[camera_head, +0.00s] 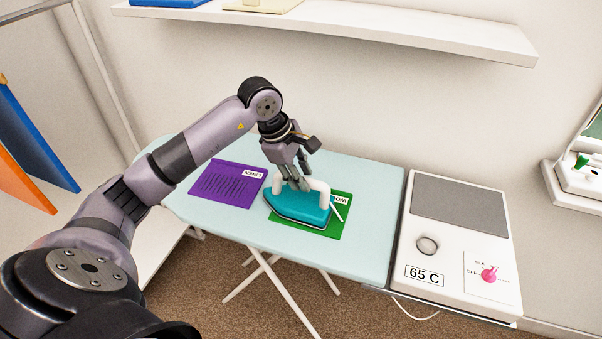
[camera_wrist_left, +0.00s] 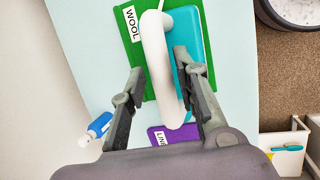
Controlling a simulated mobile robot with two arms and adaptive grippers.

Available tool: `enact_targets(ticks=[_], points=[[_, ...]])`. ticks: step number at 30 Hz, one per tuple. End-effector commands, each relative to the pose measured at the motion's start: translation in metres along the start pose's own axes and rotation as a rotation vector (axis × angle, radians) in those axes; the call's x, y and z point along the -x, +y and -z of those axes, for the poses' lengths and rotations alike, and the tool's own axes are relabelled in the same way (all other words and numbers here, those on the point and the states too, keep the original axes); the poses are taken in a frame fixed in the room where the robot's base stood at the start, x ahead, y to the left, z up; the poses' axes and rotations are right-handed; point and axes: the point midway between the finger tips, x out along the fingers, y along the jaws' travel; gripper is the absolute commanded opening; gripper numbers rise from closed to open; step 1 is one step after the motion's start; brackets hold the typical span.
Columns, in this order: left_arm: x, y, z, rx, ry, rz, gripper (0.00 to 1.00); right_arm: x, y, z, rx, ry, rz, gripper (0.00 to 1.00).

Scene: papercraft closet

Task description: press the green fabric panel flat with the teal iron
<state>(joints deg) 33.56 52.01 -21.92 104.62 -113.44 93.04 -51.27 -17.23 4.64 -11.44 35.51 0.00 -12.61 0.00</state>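The teal iron (camera_head: 298,208) with a white handle rests on the green fabric panel (camera_head: 336,226), which bears a WOOL label. In the left wrist view the iron (camera_wrist_left: 190,30) covers much of the green panel (camera_wrist_left: 137,60); the part beneath is hidden. My left gripper (camera_head: 299,183) is at the iron's handle. In the left wrist view its fingers (camera_wrist_left: 155,80) are spread, with the handle between them. The right finger is close to the handle; contact cannot be told. The left finger is clearly apart from it. My right gripper is not in view.
A purple panel (camera_head: 226,186) lies left of the iron on the pale ironing board (camera_head: 365,190). A white unit (camera_head: 420,240) with a 65 C display and pink knob (camera_head: 488,275) adjoins the board's right end. A white shelf (camera_head: 400,30) hangs above. The board's back right is clear.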

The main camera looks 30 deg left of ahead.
Motion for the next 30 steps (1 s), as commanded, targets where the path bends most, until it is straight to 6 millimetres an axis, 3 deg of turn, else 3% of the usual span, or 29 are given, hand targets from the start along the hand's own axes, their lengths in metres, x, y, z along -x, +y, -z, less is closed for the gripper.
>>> enact_targets(ticks=[25, 30], points=[[0.0057, 0.0008, -0.0017, 0.000, 0.000, 0.003, 0.29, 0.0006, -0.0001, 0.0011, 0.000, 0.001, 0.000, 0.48], [0.0056, 0.0008, -0.0016, 0.000, 0.001, 0.003, 0.18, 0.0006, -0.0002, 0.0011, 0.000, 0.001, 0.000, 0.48]])
